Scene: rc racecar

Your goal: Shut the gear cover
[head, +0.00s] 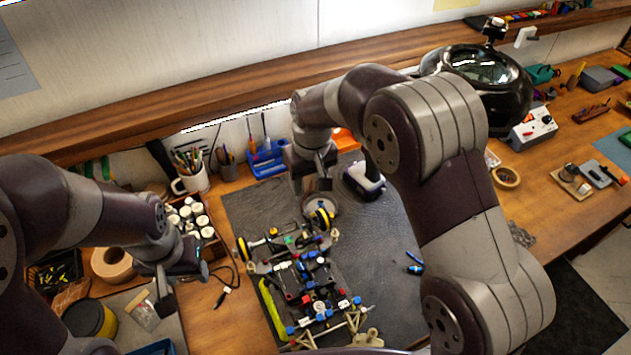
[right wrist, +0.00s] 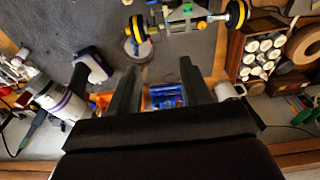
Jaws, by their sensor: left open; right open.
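The RC car chassis (head: 307,277) lies on a dark mat, with coloured parts and yellow-and-black wheels at its far end. These wheels (right wrist: 237,14) also show at the top of the right wrist view. I cannot single out the gear cover or tell its state at this size. My right gripper (head: 318,180) is open and empty, above the far end of the mat, beyond the car. Its two fingers (right wrist: 160,66) stand apart in the right wrist view. My left gripper (head: 178,284) is open and empty, left of the car, apart from it.
A round grey dish (head: 321,206) lies close to my right gripper. A cordless tool (head: 364,182) stands right of it. White bottles (head: 190,217), a mug (head: 190,178) and a tape roll (head: 112,263) crowd the left. The mat (head: 385,232) right of the car is mostly clear.

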